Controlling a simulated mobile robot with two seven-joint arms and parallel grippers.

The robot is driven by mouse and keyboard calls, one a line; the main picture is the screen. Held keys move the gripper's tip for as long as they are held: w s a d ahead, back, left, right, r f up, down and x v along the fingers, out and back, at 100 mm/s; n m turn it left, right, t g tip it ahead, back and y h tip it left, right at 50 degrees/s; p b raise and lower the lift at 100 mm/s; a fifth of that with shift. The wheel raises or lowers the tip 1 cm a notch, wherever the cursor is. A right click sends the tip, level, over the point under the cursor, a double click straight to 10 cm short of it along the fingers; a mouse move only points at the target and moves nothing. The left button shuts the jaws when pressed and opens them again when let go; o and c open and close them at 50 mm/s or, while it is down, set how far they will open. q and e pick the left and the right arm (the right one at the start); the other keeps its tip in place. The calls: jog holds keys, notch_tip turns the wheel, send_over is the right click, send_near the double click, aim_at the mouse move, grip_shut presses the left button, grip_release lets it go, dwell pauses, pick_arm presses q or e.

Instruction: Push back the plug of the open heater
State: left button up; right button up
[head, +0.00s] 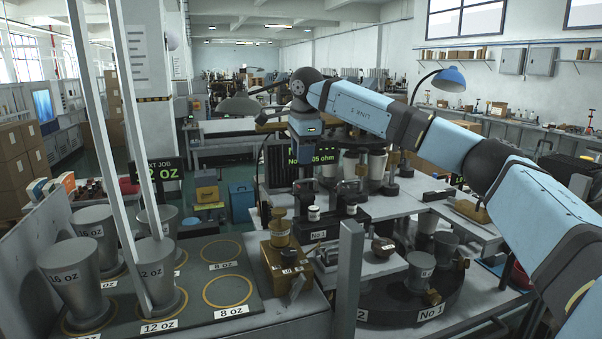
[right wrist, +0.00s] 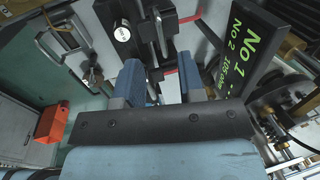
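My right gripper (head: 306,178) points down over the heater station at the centre of the head view. Its two blue fingers (right wrist: 160,85) stand apart in the right wrist view, with nothing visibly held between them. Two dark upright units with white round knobs, a left one (head: 313,213) and a right one (head: 351,209), stand just below it. A "No 1" label sits under the left unit. A black display (right wrist: 250,45) has green text for No 1 and No 2; only No 2 shows a clear ohm reading. I cannot pick out the plug with certainty. My left gripper is out of view.
Grey cups (head: 68,268) stand on a dark mat (head: 205,257) at the left. A brass block (head: 286,262) stands beside the station. A dark turntable (head: 405,305) with cups is in front. A grey post (head: 349,270) rises at the front edge.

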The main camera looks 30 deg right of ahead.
notch_tip(320, 180, up, 7)
jog(key=s, duration=0.1)
jog(key=shift+s+a+r+b, duration=0.15)
jog(key=shift+s+b, duration=0.05)
jog(key=shift+b, duration=0.15)
dwell(0.3)
